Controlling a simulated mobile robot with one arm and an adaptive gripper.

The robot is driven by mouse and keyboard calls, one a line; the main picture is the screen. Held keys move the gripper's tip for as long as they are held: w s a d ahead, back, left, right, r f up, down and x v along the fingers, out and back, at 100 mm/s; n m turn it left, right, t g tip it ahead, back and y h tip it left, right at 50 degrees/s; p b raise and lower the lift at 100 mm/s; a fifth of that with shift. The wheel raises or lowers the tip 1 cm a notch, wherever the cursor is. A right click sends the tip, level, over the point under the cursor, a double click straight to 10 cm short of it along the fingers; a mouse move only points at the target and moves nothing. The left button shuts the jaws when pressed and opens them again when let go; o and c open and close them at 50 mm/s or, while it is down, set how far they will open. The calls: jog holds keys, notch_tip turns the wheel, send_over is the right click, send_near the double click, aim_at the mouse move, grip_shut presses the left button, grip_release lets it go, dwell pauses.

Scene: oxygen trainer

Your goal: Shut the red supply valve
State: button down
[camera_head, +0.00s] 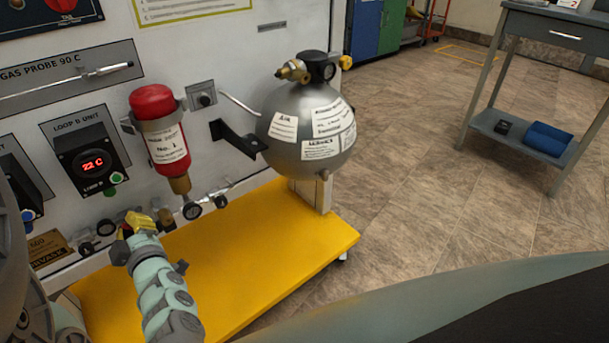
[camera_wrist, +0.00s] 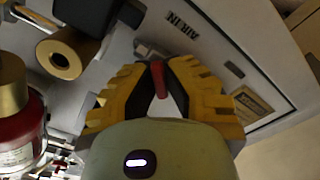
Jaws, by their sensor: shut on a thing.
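The red supply valve's handle (camera_wrist: 158,80) shows in the wrist view as a narrow red lever, pointing toward my palm. My gripper (camera_wrist: 160,70) has its yellow, black-padded fingers on either side of it and is shut on it. The valve's body behind the fingertips is mostly hidden. In the head view my gripper (camera_head: 132,224) is at the lower front of the panel, above the left part of the yellow base. There my gripper hides most of the valve, so its handle angle is unclear.
A red cylinder (camera_head: 158,130) with a brass lower end hangs right of my gripper. A grey metal sphere (camera_head: 300,125) is farther right. Small gauges and fittings (camera_head: 193,210) line the panel's lower edge. The yellow base (camera_head: 270,250) is bare; open floor lies right.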

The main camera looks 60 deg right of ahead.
jog(key=m+p, duration=0.3)
jog(key=m, duration=0.1)
jog(key=shift+m+p, duration=0.3)
jog(key=shift+f+m+p, duration=0.1)
jog(key=shift+m+p, duration=1.1)
jog(key=shift+m, duration=0.8)
jog(key=c, duration=1)
grip_release()
jog(key=shift+c, duration=0.2)
jog(key=v, duration=1.2)
